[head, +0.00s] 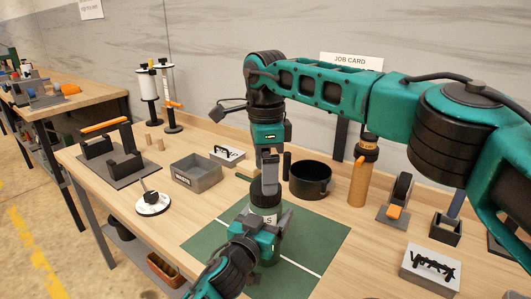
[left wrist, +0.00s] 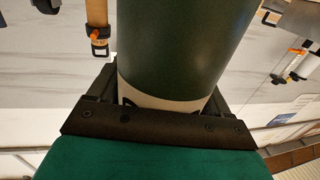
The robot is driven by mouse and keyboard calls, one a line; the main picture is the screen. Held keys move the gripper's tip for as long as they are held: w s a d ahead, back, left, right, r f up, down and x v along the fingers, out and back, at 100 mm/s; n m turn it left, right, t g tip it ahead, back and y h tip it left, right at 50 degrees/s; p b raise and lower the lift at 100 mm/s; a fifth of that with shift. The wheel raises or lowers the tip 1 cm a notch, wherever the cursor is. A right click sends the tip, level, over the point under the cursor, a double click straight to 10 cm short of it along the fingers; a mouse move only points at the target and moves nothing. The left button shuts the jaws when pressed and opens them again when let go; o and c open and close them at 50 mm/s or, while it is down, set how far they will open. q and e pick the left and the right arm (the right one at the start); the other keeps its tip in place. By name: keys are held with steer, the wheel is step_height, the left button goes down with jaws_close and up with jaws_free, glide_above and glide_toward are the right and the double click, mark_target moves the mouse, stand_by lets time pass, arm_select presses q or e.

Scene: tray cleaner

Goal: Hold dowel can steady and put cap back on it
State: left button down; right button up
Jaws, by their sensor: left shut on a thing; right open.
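The dowel can (head: 267,217) stands upright on the green mat, with a pale label band and a dark upper part. In the left wrist view it is a dark green cylinder (left wrist: 172,45) with its pale label between the jaws. My left gripper (head: 262,226) is shut on the can from the near side. My right gripper (head: 270,178) is open and points down right over the can's top. A dark round piece (head: 265,195) at the top looks like the cap; the right fingers partly hide it, and I cannot tell whether it is seated.
The green mat (head: 215,240) has a white line. A black pot (head: 310,180) stands close behind the can, right. A grey box (head: 197,172) and white round base (head: 153,204) are at left. A tan cylinder (head: 358,183), tape dispenser (head: 396,199) and grey block (head: 430,267) are at right.

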steer(key=shift+f, duration=1.95)
steer(key=shift+c, duration=0.2)
steer(key=c, duration=1.1)
steer(key=shift+o, duration=0.2)
steer(key=m, duration=0.5)
steer(key=shift+m, duration=0.3)
steer(key=m, duration=0.6)
steer(key=shift+m, duration=0.3)
steer(key=o, duration=1.2)
steer(key=shift+c, duration=0.2)
steer(key=shift+r, duration=2.25)
